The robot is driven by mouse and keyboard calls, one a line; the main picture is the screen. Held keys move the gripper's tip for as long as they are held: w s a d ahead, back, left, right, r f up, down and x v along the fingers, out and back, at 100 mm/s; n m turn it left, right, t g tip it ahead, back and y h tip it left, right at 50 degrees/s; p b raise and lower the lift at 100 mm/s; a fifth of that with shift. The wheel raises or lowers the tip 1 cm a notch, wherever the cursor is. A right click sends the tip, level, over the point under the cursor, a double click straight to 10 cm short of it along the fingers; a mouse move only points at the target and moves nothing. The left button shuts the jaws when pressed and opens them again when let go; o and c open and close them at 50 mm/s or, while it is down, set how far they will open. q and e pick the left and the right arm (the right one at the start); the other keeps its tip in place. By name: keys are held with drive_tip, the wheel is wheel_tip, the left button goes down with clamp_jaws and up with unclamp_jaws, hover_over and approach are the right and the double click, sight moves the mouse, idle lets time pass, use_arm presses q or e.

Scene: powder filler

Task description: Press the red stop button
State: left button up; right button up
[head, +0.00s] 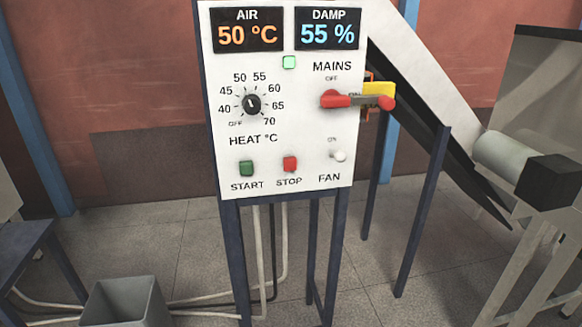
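The red stop button (290,164) is on the lower part of a white control panel (228,150), above the printed word STOP. The green start button (247,168) is to its left, and the fan toggle (340,156) is to its right. A small pale green lamp (289,62) sits under the two displays. The air display (247,32) reads 50 °C and the damp display (328,29) reads 55 %. Neither of my grippers shows in the head view.
The black heat knob (252,104) is above the start button. A grey bin (125,303) stands on the floor at lower left. A sloping chute (430,110) is at right.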

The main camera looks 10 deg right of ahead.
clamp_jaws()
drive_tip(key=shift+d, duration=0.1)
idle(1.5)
